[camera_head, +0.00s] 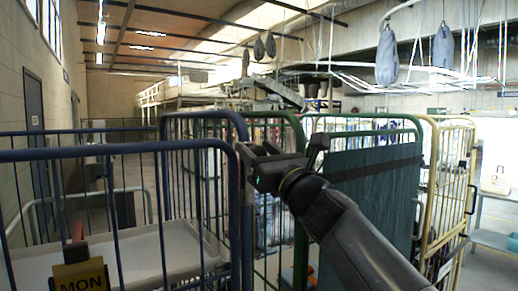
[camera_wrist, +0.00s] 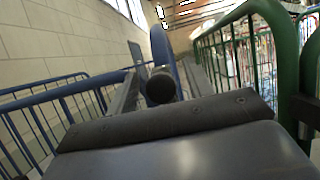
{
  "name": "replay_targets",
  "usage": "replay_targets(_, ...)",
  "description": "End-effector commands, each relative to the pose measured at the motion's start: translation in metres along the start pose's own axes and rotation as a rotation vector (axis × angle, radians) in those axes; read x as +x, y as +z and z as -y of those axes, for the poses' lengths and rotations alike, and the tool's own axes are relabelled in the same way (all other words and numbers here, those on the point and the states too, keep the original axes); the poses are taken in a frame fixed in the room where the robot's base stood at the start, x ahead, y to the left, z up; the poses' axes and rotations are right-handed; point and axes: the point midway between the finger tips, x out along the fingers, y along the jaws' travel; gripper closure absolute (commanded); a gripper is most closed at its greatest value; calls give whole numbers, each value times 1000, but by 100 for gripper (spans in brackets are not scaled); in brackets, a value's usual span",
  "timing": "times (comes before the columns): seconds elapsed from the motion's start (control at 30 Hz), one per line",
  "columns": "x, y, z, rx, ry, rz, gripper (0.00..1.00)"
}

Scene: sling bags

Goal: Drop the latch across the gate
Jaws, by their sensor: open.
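The blue barred gate (camera_head: 196,143) stands left of centre in the head view, with its thick blue corner post beside my gripper (camera_head: 272,156). My gripper reaches in from the lower right. In the wrist view, my gripper's (camera_wrist: 160,92) dark fingers stand apart. A black round-ended piece (camera_wrist: 160,86) shows between them, in front of a blue upright (camera_wrist: 159,46). It may be the latch, but I cannot tell for certain. Whether the fingers touch it is unclear. In the head view my gripper hides most of this spot.
A yellow frame (camera_head: 440,150) is farther right. A MON tag (camera_head: 80,275) hangs on the near blue rail at left. Grey bags (camera_head: 387,58) hang overhead.

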Motion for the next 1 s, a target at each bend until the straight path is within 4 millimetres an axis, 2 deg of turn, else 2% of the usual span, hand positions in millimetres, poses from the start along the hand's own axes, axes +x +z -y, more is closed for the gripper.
replay_targets(0.17, 0, 0, 0, 0, 0, 0, 52)
replay_targets(0.73, 0, 0, 0, 0, 0, 0, 99)
replay_targets(1.0, 0, 0, 0, -1, 1, 0, 100)
